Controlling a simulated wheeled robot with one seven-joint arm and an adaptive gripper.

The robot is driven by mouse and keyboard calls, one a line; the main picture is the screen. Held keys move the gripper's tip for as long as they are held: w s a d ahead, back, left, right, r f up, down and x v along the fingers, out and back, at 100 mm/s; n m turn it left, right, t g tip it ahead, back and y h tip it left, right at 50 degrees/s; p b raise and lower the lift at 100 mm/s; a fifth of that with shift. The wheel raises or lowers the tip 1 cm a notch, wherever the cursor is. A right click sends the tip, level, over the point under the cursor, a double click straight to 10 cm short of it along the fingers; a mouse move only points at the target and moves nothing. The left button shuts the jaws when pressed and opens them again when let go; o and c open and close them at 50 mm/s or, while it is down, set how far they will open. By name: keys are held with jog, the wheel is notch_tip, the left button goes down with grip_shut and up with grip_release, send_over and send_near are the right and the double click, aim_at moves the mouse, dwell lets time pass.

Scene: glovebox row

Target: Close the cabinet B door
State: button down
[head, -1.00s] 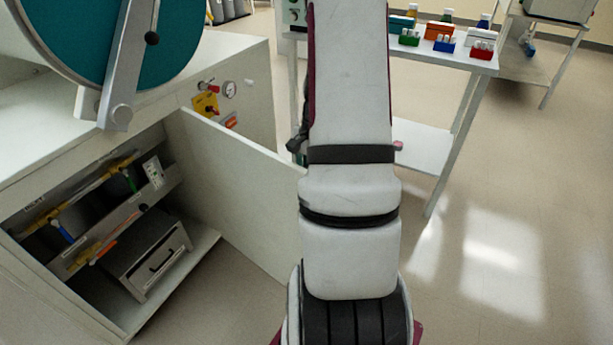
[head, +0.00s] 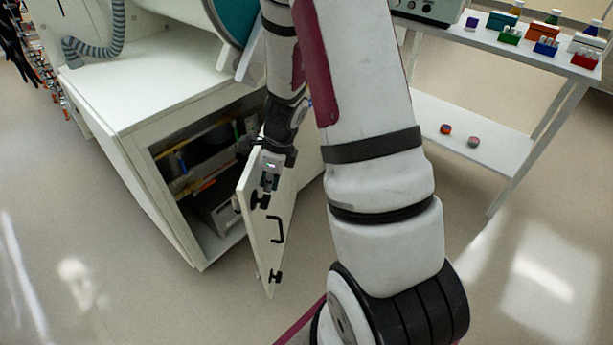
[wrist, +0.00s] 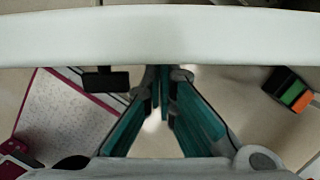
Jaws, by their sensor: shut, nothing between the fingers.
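The white cabinet door (head: 268,225) stands part open in the head view, its outer face with black handle and latches turned toward me. The cabinet (head: 160,175) it belongs to is white with a dark open interior; no letter is readable. My gripper (head: 268,152) is at the door's upper edge, its fingertips partly hidden there. In the wrist view the teal fingers of my gripper (wrist: 160,85) are together and empty, pointing at the white door edge (wrist: 160,38). I cannot tell whether they touch it. A black fitting (wrist: 105,79) shows beside them.
Inside the cabinet are shelves with tools and a grey box (head: 222,212). A white table (head: 460,128) with coloured boxes stands at the right. The floor (head: 130,290) in front and left of the cabinet is clear.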

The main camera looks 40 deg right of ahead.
jog(key=w+a+m+p, duration=0.2)
jog(key=w+a, duration=0.2)
jog(key=w, duration=0.5)
jog(key=w+a+m+p, duration=0.1)
jog(key=w+a+p, duration=0.2)
jog(key=w, duration=0.6)
jog(key=shift+w+a+m+h, duration=0.3)
jog(key=shift+a+m+h, duration=0.1)
jog(key=shift+a, duration=0.9)
